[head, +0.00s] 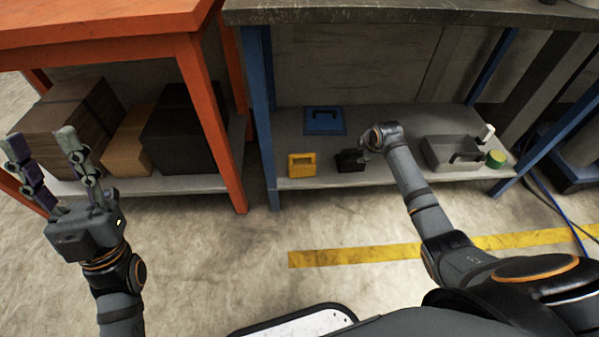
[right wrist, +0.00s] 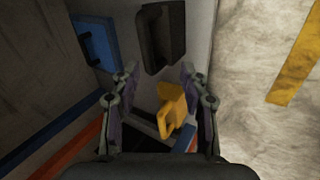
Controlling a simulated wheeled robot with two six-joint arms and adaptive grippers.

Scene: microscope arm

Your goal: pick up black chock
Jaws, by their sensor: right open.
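The black chock (head: 349,161) sits on the grey lower shelf, between a yellow chock and my right gripper. In the right wrist view, the black chock (right wrist: 163,38) lies just past the fingertips. My right gripper (right wrist: 158,70) is open with nothing between its fingers. In the head view, my right gripper (head: 366,152) is at the right side of the black chock and partly hidden by its own wrist; I cannot tell whether they touch. My left gripper (head: 40,141) is raised at the far left, open and empty, away from the shelf.
The yellow chock (head: 302,164) stands left of the black one, and a blue case (head: 324,120) lies behind. A grey toolbox (head: 450,152) and a green-yellow roll (head: 496,158) are to the right. The dark tabletop (head: 400,12) overhangs the shelf; a blue leg (head: 262,130) bounds it left.

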